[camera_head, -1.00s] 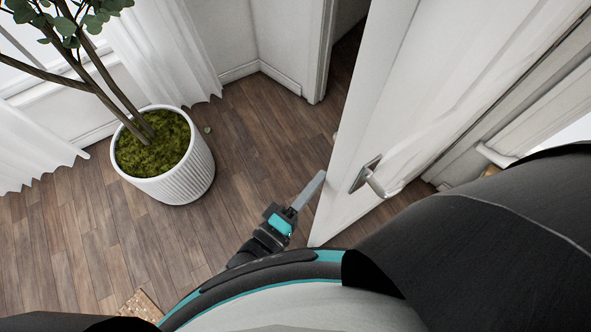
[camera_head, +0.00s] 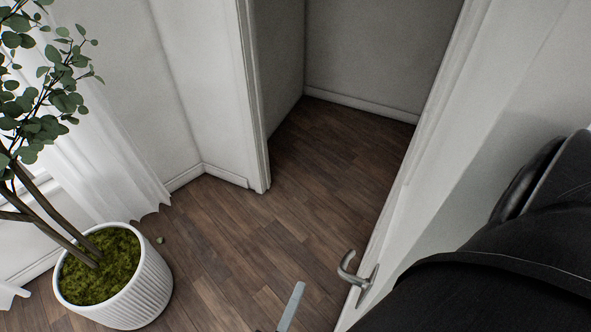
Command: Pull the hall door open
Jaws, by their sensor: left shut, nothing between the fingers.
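The white hall door (camera_head: 452,170) stands ajar on the right, with a wide gap between it and the white door frame (camera_head: 251,100). Its metal lever handle (camera_head: 348,268) is near the bottom centre-right, by the door's near edge. My left gripper (camera_head: 292,306) shows only as a narrow grey shut finger tip at the bottom edge, left of the handle and apart from it. It holds nothing. The rest of that gripper is cut off below. My right gripper is out of view.
A ribbed white pot (camera_head: 140,294) with a leafy plant stands at the lower left beside a white curtain (camera_head: 105,170). Bare wooden floor (camera_head: 300,190) runs through the doorway to a grey wall. My dark arm covers the lower right.

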